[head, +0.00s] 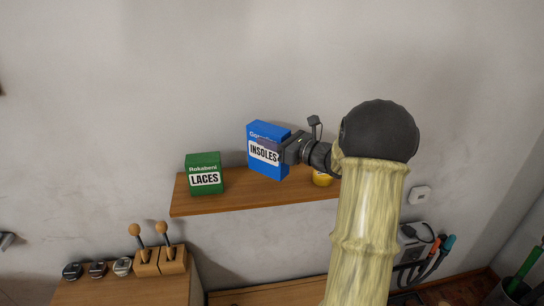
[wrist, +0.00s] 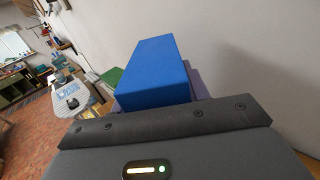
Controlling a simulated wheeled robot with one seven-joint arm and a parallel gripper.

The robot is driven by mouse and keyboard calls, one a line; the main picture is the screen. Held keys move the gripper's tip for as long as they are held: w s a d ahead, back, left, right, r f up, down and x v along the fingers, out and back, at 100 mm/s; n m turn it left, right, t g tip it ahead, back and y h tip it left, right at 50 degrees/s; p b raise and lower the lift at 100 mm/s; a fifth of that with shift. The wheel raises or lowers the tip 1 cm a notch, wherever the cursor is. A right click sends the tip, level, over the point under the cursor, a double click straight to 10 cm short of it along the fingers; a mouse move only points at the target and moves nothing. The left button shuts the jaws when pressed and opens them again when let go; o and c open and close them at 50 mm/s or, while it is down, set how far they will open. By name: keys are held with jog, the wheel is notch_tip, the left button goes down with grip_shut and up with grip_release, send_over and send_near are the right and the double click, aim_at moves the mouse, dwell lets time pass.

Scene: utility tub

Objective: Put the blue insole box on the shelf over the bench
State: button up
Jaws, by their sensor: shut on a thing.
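The blue insole box (head: 262,163) is upright at the shelf (head: 240,203), to the right of the green laces box. I cannot tell whether its base touches the shelf or is just above it. My gripper (head: 272,147) reaches in from the right and is shut on the blue box. In the wrist view the blue box (wrist: 157,72) lies between the purple fingers, which are partly hidden behind it. The bench (head: 120,291) is below at the lower left.
The green laces box (head: 205,178) stands on the shelf's left part. A yellow tin (head: 322,179) is on the shelf right of the blue box, partly behind my arm. Tools with wooden knobs (head: 160,255) and small tins (head: 97,269) are on the bench.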

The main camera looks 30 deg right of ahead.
aim_at(272, 154)
jog(key=shift+f, duration=0.75)
jog(key=shift+f+p, duration=0.85)
jog(key=shift+f, duration=1.05)
jog(key=shift+a, duration=0.1)
jog(key=shift+f, duration=0.15)
jog(key=o, duration=1.1)
jog(key=shift+c, duration=0.2)
jog(key=shift+r, duration=0.25)
